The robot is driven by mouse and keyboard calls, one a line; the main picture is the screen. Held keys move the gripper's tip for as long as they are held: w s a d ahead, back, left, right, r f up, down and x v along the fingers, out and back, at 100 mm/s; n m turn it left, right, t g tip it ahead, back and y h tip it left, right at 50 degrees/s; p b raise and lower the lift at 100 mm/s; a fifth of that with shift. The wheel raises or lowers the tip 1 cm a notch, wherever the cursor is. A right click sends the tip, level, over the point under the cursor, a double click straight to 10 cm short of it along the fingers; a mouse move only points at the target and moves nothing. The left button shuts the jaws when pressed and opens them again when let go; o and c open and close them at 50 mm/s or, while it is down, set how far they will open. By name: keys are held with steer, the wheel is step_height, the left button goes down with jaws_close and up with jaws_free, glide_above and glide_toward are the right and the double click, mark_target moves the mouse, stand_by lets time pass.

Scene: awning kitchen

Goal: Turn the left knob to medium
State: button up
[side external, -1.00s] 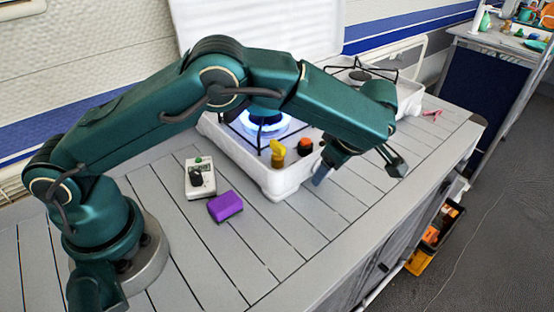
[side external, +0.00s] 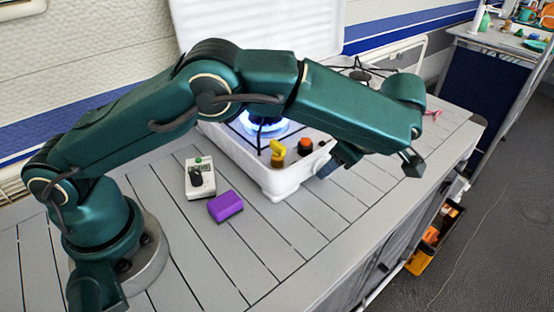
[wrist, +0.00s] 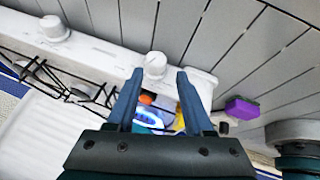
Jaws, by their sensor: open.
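The white stove (side external: 285,181) stands on the slatted counter, with a blue flame (side external: 264,125) lit on its near burner. In the wrist view, a white knob (wrist: 155,63) on the stove's front shows just beyond and between my fingertips, beside the lit burner. A second white knob (wrist: 54,28) sits farther left along the same front. Neither knob's pointer mark can be read, and both are hidden in the side view. My gripper (wrist: 158,76) is open with nothing between its fingers, held in front of the stove. I cannot tell whether a finger touches the knob.
Yellow (side external: 277,150) and orange (side external: 305,146) pieces stand on the stove's near corner. A purple block (side external: 225,206) and a small grey device (side external: 200,178) lie on the counter left of the stove. The counter in front of the stove is clear.

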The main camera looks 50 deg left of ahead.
mark_target(316, 171)
steer(key=shift+s+a+f+n+t+y, duration=0.1)
steer(key=shift+s+f+n+t+y, duration=0.15)
steer(key=shift+f+n+y, duration=0.3)
steer(key=shift+s+a+f+n+t+y, duration=0.15)
steer(key=shift+s+f+n+y, duration=0.2)
steer(key=shift+y, duration=0.3)
steer(key=shift+s+d+f+n+t+y, duration=0.15)
steer(key=shift+f+n+t+y, duration=0.1)
steer(key=shift+n+t+y, duration=0.25)
steer(key=shift+s+d+f+n+t+y, duration=0.1)
steer(key=shift+d+f+n+t+y, duration=0.15)
steer(key=shift+y, duration=0.35)
steer(key=shift+s+d+f+n+t+y, duration=0.15)
steer(key=shift+d+n+t+y, duration=0.15)
steer(key=shift+t, duration=0.35)
steer(key=shift+w+d+f+n+t+y, duration=0.1)
steer(key=shift+d+n+t+y, duration=0.15)
steer(key=shift+t, duration=0.35)
steer(key=shift+s+d+f+n+t, duration=0.15)
steer(key=shift+d+n+t, duration=0.35)
steer(key=shift+t, duration=0.6)
steer(key=shift+x, duration=2.45)
steer(key=shift+d, duration=0.1)
